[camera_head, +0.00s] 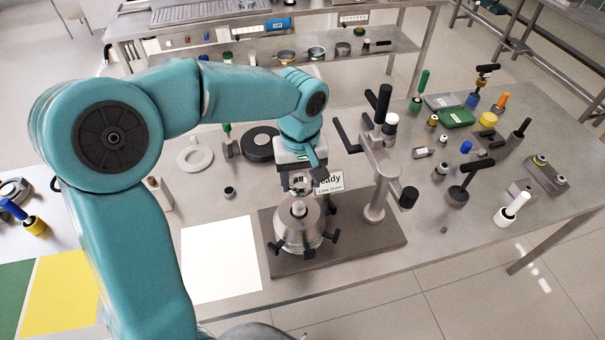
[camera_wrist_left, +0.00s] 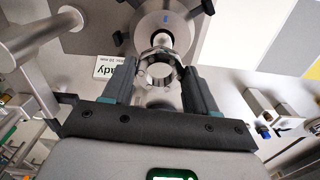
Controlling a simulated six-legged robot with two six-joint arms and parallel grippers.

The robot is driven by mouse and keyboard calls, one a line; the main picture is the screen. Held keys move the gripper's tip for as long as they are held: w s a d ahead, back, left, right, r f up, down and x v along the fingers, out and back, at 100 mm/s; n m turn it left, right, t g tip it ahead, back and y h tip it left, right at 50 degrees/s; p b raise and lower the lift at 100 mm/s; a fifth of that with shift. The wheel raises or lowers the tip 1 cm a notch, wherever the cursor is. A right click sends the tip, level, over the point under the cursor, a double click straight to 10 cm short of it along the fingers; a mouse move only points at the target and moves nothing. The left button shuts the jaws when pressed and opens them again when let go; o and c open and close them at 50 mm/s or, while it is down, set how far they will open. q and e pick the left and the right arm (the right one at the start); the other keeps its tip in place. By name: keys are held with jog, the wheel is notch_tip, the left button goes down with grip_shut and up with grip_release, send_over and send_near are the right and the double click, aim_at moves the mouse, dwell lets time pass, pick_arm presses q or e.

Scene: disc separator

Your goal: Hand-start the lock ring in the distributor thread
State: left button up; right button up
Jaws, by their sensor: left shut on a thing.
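My left gripper (camera_head: 301,182) is shut on a silvery lock ring (camera_wrist_left: 144,70), which sits between its two dark fingers in the left wrist view. In the head view the gripper points down, with the ring just above the pale distributor tip (camera_head: 299,208) on top of the steel bowl (camera_head: 298,234). In the wrist view the distributor tip (camera_wrist_left: 161,39) shows just beyond the ring. I cannot tell whether ring and thread touch. The bowl stands on a dark base plate (camera_head: 352,243) with black clamp knobs around it. My right gripper is not in view.
A steel post with black handles (camera_head: 375,185) stands close right of the bowl. A small "ready" sign (camera_head: 331,183) is behind it. A white sheet (camera_head: 220,260) lies left. Several tools and a green tray (camera_head: 455,118) occupy the right side. The front right of the table is mostly clear.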

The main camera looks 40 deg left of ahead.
pick_arm(q)
jog(key=shift+a+f, duration=0.2)
jog(key=shift+f, duration=0.2)
jog(key=shift+s+a+f+b, duration=0.15)
jog(key=shift+s+f+b, duration=0.1)
jog(key=shift+b, duration=0.2)
jog(key=shift+s+f+b, duration=0.1)
jog(key=shift+f+b, duration=0.3)
jog(key=f, duration=0.1)
jog(key=b, duration=0.1)
jog(key=f+b, duration=0.1)
jog(key=shift+w+d+f, duration=0.2)
jog(key=shift+d+f, duration=0.05)
jog(key=shift+f, duration=0.1)
jog(key=shift+a+f+b, duration=0.15)
jog(key=shift+f+b, duration=0.25)
jog(key=shift+b, duration=0.05)
jog(key=shift+s+d+n+b, duration=0.15)
jog(key=shift+n+b, duration=0.4)
jog(key=shift+n, duration=0.65)
jog(key=shift+w+n, duration=0.2)
jog(key=shift+n, duration=0.8)
jog(key=shift+s+f+n+b, duration=0.1)
jog(key=shift+n+b, duration=0.4)
jog(key=shift+n, duration=1.7)
jog(key=shift+n+b, duration=0.5)
jog(key=shift+n, duration=0.3)
jog(key=n, duration=0.2)
jog(key=shift+n, duration=0.3)
jog(key=shift+n+b, duration=0.3)
